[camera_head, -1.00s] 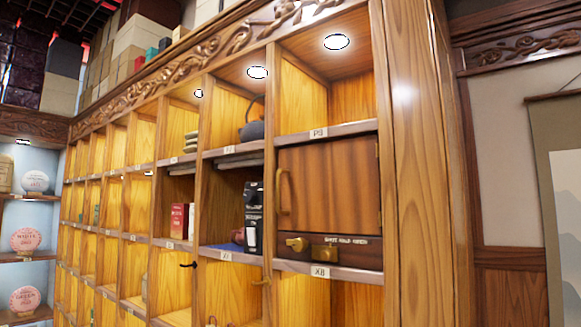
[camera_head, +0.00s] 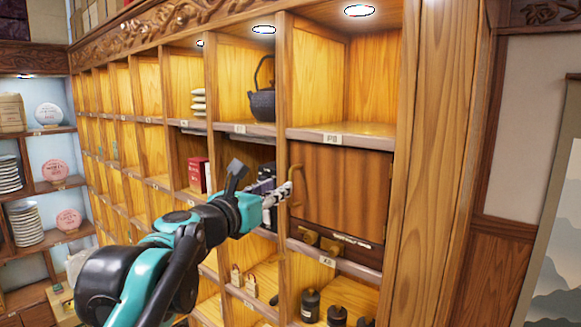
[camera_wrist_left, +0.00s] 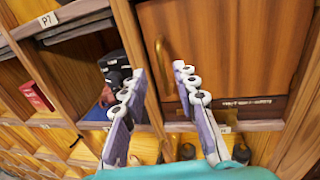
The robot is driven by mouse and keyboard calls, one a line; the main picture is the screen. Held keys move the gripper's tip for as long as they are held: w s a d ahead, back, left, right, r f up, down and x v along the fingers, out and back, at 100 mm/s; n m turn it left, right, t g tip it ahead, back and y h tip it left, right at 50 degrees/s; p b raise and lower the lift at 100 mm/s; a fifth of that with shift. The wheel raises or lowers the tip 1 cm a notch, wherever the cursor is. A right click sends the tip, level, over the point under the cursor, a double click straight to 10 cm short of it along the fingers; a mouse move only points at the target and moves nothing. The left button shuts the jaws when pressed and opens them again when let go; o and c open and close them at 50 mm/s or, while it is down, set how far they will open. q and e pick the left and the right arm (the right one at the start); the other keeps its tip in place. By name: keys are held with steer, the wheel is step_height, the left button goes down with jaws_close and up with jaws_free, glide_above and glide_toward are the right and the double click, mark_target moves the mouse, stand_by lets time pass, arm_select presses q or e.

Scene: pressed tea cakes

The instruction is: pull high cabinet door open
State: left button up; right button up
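The cabinet door (camera_head: 345,195) is a brown wooden panel filling a compartment below the P8 shelf. It is shut. It also shows in the left wrist view (camera_wrist_left: 225,45). Its upright brass handle (camera_head: 297,178) is on the door's left side, and in the left wrist view the handle (camera_wrist_left: 161,58) appears between the fingertips. My left gripper (camera_head: 286,190) reaches in from the left, with its fingertips close to the handle. In the left wrist view the gripper (camera_wrist_left: 160,72) is open, one finger to each side of the handle's line. Whether it touches the handle cannot be told. My right gripper is not in view.
A wooden divider stands just left of the door. A black teapot (camera_head: 263,96) sits above. Brass fittings (camera_head: 320,241) sit under the door, with dark jars (camera_head: 310,305) below.

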mark_target(291, 202)
arm_select(q)
steer(key=p+x, duration=0.1)
steer(key=x, duration=0.6)
steer(key=shift+w+d+f, duration=0.1)
steer(key=shift+w, duration=0.1)
jaws_close()
